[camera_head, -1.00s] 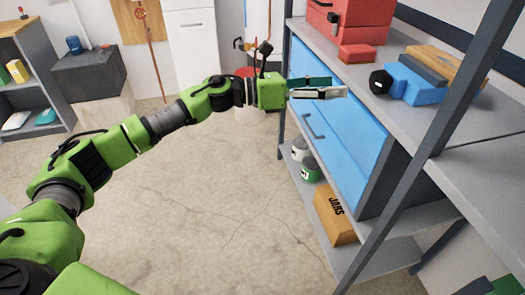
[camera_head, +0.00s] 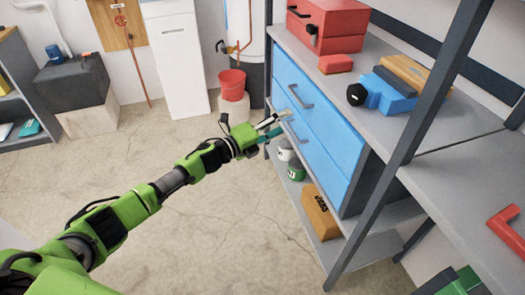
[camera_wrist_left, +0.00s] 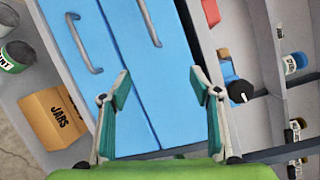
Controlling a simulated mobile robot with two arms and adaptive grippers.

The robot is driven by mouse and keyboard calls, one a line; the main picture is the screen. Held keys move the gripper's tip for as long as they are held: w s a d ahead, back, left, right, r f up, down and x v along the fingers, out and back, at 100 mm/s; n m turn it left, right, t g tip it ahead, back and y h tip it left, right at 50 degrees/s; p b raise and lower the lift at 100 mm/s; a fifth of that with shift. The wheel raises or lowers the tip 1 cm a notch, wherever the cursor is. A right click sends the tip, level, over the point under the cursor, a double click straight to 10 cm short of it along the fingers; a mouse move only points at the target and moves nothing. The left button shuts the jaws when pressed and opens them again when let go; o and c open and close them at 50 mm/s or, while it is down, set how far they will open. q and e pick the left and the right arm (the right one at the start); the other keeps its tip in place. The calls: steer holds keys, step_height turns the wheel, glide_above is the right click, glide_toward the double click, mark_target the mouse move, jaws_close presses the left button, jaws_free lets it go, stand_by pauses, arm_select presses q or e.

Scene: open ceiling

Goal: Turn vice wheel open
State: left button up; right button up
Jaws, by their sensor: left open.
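The vice (camera_head: 396,92) is a blue block with a black round wheel (camera_head: 357,95) at its left end, on the grey shelf top. In the left wrist view the black wheel (camera_wrist_left: 240,91) shows right of the fingers, with part of the blue vice body (camera_wrist_left: 226,69) behind it. My left gripper (camera_head: 275,127) is open and empty, lower than the shelf top and in front of the blue drawers, apart from the vice. In the left wrist view its two spread fingers (camera_wrist_left: 160,85) have the blue drawer fronts beyond them. My right gripper is not in view.
Blue drawers (camera_head: 318,117) with grey handles sit under the shelf top (camera_head: 440,125). A red toolbox (camera_head: 328,25) and a small red box (camera_head: 341,64) stand left of the vice. Dark shelf posts rise in front. A JARS box (camera_head: 318,212) stands below. The floor left is clear.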

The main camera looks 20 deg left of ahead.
arm_select(q)
steer(key=s+a+f+n+y+p, duration=0.1)
steer(key=a+f+n+y, duration=0.1)
steer(key=f, duration=0.4)
steer(key=s+a+f+n+y+p, duration=0.2)
steer(key=f+n, duration=0.3)
steer(key=f, duration=0.1)
steer(key=shift+s+a, duration=0.15)
steer(key=shift+a, duration=0.05)
